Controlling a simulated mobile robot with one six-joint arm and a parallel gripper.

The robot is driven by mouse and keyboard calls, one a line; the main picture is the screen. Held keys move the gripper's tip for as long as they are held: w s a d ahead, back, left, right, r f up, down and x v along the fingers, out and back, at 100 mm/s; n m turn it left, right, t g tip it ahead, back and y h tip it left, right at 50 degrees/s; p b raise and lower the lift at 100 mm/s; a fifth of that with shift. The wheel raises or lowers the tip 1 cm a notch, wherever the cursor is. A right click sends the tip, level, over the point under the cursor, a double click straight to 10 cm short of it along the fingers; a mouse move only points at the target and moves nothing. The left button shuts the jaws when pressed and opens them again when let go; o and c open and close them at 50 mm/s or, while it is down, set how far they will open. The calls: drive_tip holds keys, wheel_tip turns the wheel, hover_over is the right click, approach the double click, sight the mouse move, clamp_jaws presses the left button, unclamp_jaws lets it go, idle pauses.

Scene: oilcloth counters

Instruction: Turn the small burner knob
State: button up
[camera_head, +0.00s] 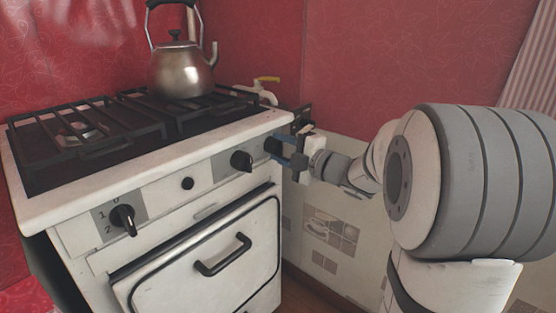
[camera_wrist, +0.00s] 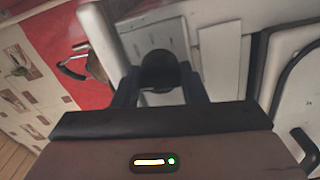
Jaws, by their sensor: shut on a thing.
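The white stove's front panel carries several black knobs. The knob at its right end (camera_head: 272,146) is partly hidden by my gripper (camera_head: 286,152). In the wrist view, this round dark knob (camera_wrist: 159,71) sits between the two fingers of my gripper (camera_wrist: 160,84), which is shut on it. Another knob (camera_head: 241,160) is just left of it and free. A further knob (camera_head: 123,219) at the panel's left end has the marks 1, 0 and 2 beside it. A small black button (camera_head: 187,183) lies between them. The held knob's pointer direction is hidden.
A metal kettle (camera_head: 182,67) stands on the black grates (camera_head: 95,140) of the stove top. The oven door handle (camera_head: 222,256) juts out below the panel and also shows in the wrist view (camera_wrist: 304,147). A tiled wall (camera_head: 330,225) is behind my arm, right of the stove.

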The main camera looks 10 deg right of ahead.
drive_tip(key=shift+f+n+b, duration=0.25)
drive_tip(key=shift+n+b, duration=0.1)
drive_tip(key=shift+n, duration=0.65)
drive_tip(key=o, duration=0.9)
drive_tip(key=shift+r, duration=0.15)
drive_tip(key=shift+o, duration=0.4)
drive_tip(key=shift+r, duration=0.1)
